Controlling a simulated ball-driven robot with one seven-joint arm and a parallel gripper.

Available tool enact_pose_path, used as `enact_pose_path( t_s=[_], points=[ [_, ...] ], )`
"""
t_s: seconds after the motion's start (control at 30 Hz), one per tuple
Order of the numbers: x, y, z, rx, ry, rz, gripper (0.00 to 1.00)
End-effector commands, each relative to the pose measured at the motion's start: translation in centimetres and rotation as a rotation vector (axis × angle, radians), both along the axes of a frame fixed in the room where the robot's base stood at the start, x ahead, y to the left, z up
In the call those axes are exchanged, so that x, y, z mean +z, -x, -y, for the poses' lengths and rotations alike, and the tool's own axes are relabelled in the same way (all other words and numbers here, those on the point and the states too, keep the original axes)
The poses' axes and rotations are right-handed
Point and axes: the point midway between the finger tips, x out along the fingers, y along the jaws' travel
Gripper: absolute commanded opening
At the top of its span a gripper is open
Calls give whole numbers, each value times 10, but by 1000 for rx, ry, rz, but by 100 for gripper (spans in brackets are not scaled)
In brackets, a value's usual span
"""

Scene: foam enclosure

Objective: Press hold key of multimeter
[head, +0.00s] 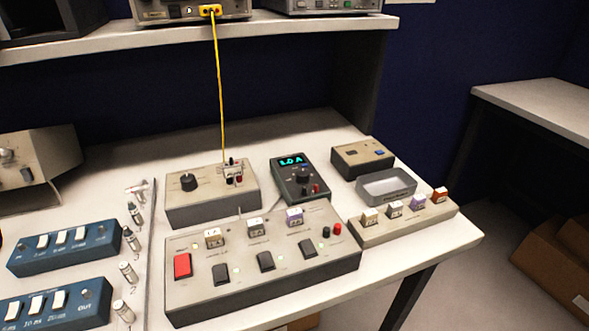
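A dark grey handheld multimeter (290,187) lies on the bench near the middle of the head view. Its lit display (291,160) shows cyan characters that look like "LOA" or "1.0 A". A round dark dial (303,174) sits below the display, with red spots near its lower right. I cannot make out which small key is the hold key at this size. My gripper is not in view.
A beige box with a knob (188,182) stands left of the multimeter. A wide switch panel (240,291) lies in front, and a strip of small blocks (408,226) and a grey tray (386,195) lie to the right. A yellow cable (219,90) hangs from the shelf.

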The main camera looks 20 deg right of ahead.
Motion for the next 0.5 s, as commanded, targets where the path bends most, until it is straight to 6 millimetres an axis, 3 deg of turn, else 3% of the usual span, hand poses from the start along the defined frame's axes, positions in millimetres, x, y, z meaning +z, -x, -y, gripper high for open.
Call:
enact_pose_path(
  t_s=[0.07,0.5],
  points=[
    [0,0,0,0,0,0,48],
    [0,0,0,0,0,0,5]
  ],
)
